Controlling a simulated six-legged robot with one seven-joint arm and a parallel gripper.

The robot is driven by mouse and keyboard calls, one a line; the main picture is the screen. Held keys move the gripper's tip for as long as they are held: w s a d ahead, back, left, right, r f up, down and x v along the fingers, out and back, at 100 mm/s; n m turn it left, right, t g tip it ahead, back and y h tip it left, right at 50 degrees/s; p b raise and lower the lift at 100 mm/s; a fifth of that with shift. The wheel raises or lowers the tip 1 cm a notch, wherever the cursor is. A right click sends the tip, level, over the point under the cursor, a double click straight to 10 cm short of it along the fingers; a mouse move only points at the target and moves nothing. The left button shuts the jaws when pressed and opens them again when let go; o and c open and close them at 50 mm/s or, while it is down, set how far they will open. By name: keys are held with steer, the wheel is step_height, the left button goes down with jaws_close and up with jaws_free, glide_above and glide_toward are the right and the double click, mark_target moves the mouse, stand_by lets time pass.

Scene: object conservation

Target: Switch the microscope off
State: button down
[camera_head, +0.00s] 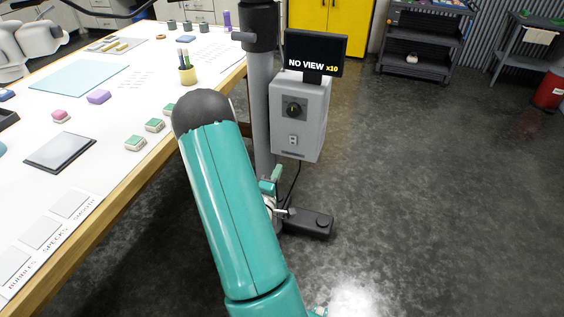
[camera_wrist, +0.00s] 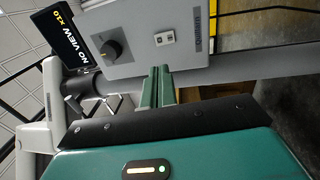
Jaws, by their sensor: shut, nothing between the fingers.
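In the wrist view the box (camera_wrist: 137,62) appears turned sideways, with the dial (camera_wrist: 113,50) left of the switch plate (camera_wrist: 164,39). My gripper (camera_wrist: 156,84) is shut and empty, its fingertips overlapping the box's lower edge in that view. Contact cannot be told. In the head view my gripper (camera_head: 272,181) is below the box, partly hidden by my arm.
A dark box with a round knob (camera_head: 312,223) is low behind my arm, with a cable above it. A white table (camera_head: 110,110) with small blocks, a pad and a pencil cup (camera_head: 187,75) stands left. Open floor (camera_head: 430,190) lies right. A grey pole (camera_head: 262,110) stands beside the box.

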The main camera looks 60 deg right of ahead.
mark_target(292, 138)
steer(key=d, duration=0.4)
steer(key=w+d+r, duration=0.1)
steer(key=d, duration=0.7)
steer(key=shift+w+d+r, duration=0.15)
steer(key=shift+w+r, duration=0.15)
steer(key=shift+w, duration=0.1)
steer(key=shift+d, duration=0.15)
steer(key=shift+w+d+r, duration=0.1)
steer(key=shift+d+r, duration=0.05)
steer(key=shift+d, duration=0.05)
steer(key=shift+a, duration=0.1)
